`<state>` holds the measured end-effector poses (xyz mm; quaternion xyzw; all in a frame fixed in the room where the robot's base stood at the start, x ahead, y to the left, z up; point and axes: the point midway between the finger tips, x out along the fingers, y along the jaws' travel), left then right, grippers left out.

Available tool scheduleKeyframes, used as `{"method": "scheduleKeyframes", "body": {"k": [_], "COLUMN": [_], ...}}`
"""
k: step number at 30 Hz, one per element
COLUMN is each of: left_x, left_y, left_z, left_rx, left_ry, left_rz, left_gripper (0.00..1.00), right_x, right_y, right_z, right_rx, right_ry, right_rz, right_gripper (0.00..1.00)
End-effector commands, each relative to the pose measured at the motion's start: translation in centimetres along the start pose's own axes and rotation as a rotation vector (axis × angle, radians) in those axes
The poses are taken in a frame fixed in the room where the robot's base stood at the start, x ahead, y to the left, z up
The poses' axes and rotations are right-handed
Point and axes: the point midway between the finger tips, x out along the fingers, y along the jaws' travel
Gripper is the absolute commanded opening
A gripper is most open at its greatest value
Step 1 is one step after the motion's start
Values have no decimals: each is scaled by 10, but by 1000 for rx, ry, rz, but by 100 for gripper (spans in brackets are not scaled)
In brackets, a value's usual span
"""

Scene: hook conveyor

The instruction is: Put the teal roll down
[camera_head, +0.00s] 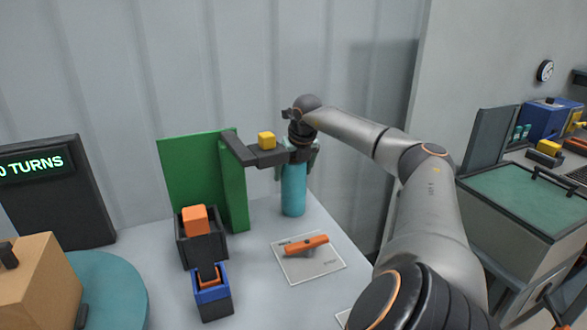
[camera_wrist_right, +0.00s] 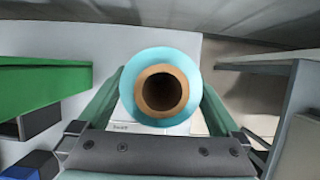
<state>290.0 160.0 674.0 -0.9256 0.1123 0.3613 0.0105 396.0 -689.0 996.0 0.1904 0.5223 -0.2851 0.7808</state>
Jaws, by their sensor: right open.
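The teal roll (camera_head: 293,190) stands upright on the light grey table (camera_head: 255,285), beside the green panel. My right gripper (camera_head: 296,163) is above it, pointing down, open, with its fingers on either side of the roll's upper part. In the right wrist view the roll (camera_wrist_right: 160,57) shows end-on, with its brown hollow core, between the two green fingers. I cannot tell whether either finger touches it. My left gripper is not in view.
A dark bracket (camera_head: 255,152) with a yellow block (camera_head: 266,140) is close left of my gripper. A green panel (camera_head: 232,185) stands behind it. An orange tool (camera_head: 306,245) lies on a white card in front. Dark bins (camera_head: 188,250) stand front left.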

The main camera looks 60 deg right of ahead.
Motion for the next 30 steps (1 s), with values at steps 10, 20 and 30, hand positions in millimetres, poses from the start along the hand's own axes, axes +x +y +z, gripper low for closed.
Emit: {"method": "scheduleKeyframes", "body": {"k": [10, 20, 30], "left_x": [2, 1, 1], "left_y": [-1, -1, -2], "left_z": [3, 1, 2], "left_rx": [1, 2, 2], "left_ry": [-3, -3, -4], "left_rz": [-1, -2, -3], "left_gripper": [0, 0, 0], "right_x": [-58, -114, -122], "right_y": [-1, 0, 0], "right_z": [1, 1, 0], "right_rx": [-1, 0, 0], "right_ry": [-5, -2, 0], "right_rz": [-3, 0, 0], "right_gripper": [100, 100, 100]}}
